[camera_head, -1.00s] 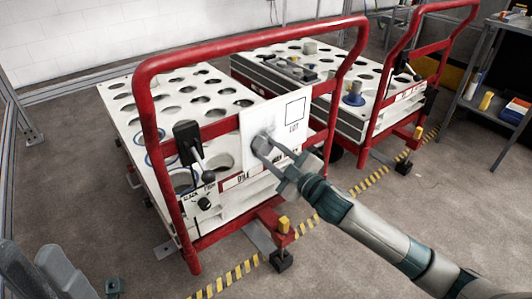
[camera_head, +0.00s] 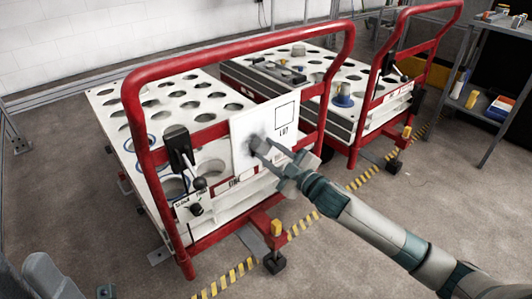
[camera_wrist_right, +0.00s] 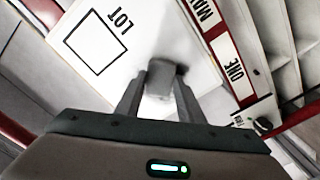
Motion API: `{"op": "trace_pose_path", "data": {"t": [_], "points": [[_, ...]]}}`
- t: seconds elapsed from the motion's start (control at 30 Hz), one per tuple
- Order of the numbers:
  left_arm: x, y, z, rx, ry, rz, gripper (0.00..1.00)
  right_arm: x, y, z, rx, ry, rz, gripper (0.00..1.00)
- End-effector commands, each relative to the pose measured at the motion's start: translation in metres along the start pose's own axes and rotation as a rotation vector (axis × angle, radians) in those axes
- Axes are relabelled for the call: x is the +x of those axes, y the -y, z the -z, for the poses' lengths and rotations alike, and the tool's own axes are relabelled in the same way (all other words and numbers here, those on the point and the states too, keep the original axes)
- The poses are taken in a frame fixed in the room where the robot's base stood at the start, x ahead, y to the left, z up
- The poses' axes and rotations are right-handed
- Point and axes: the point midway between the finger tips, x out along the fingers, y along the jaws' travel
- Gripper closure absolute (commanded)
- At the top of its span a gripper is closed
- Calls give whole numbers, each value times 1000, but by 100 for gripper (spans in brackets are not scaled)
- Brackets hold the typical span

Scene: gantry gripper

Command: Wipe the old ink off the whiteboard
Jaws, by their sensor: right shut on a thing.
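The whiteboard (camera_head: 270,115) is a white panel on the red-handled cart. It bears a black square outline and the word LOT, which also show in the wrist view (camera_wrist_right: 97,42). A dark grey smudge of ink (camera_head: 257,137) lies on its lower left part. My right gripper (camera_head: 262,149) is at the board's front, over the smudge. It is shut on a small grey block-like eraser (camera_wrist_right: 160,77), held against or very near the board; contact is hard to tell. Dark ink shows beside the eraser in the wrist view. My left gripper is not recognisable in view.
The red cart handle (camera_head: 340,75) frames the board. A black lever (camera_head: 180,150) stands left of it. The cart's white top has several round holes. A second similar cart (camera_head: 345,120) stands behind at right, and a shelf (camera_head: 500,60) at far right.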

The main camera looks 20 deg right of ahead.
Motion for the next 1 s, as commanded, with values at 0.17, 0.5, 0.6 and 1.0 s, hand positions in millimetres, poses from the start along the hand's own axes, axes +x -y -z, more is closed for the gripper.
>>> {"op": "trace_pose_path", "data": {"t": [0.17, 0.5, 0.6, 1.0], "points": [[0, 0, 0, 0, -1, 0, 69, 0, -2, -1, -1, 1, -2, 83], [3, 0, 0, 0, -1, -1, 69, 0, -7, -5, -2, 3, -3, 83], [6, 0, 1, 0, -1, -1, 69, 0, -12, -10, -2, 4, -3, 83], [10, 0, 1, 0, -1, 0, 69, -2, -23, -22, -1, 1, -1, 83]]}}
